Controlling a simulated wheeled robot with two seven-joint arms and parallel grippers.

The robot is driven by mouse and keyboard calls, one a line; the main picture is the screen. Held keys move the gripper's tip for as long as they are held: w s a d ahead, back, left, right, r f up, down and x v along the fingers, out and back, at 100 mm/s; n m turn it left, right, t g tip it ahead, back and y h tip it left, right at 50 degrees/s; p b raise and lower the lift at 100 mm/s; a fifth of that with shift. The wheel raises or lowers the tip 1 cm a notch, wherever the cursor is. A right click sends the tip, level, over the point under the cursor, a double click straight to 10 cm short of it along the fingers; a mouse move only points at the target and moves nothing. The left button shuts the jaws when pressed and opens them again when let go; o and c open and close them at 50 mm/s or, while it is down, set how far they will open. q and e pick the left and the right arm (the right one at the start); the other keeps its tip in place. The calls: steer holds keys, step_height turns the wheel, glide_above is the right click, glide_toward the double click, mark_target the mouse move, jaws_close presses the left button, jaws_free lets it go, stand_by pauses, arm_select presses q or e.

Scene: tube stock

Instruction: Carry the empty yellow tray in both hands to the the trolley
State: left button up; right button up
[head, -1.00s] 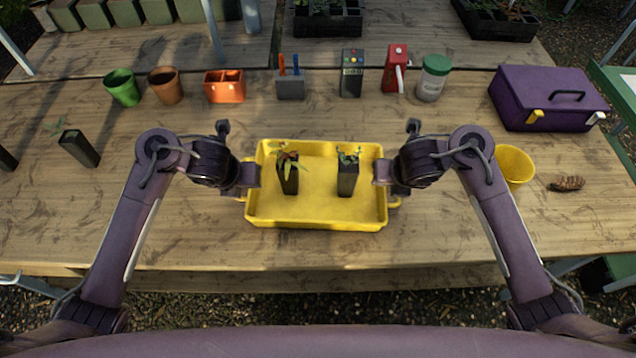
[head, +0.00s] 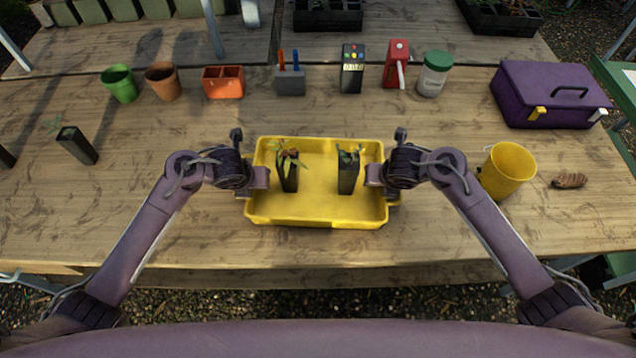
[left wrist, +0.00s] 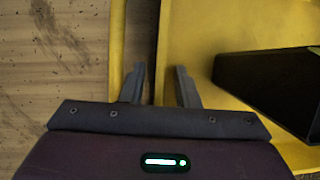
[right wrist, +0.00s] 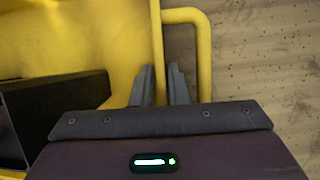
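The yellow tray (head: 318,213) lies on the wooden table and is not empty. Two black square pots with seedlings stand in it, one left (head: 289,178) and one right (head: 348,175). My left gripper (left wrist: 160,88) is at the tray's left side, its fingers apart on either side of the side wall, one in the gap by the handle. My right gripper (right wrist: 161,85) is at the right side, its fingers closer together around the wall beside the right handle (right wrist: 203,50). Whether they press on it is not clear. The trolley is not identifiable.
Behind the tray stand green (head: 120,84) and brown pots, an orange container (head: 222,83), a grey holder, a device, a red object and a jar (head: 434,74). A yellow cup (head: 507,170) and purple toolbox (head: 550,95) are at right. The table's front edge is clear.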

arm_select(q)
steer(key=c, duration=0.4)
arm_select(e)
jaws_close()
arm_select(q)
jaws_close()
steer(key=shift+r, duration=0.15)
arm_select(e)
steer(key=shift+r, duration=0.1)
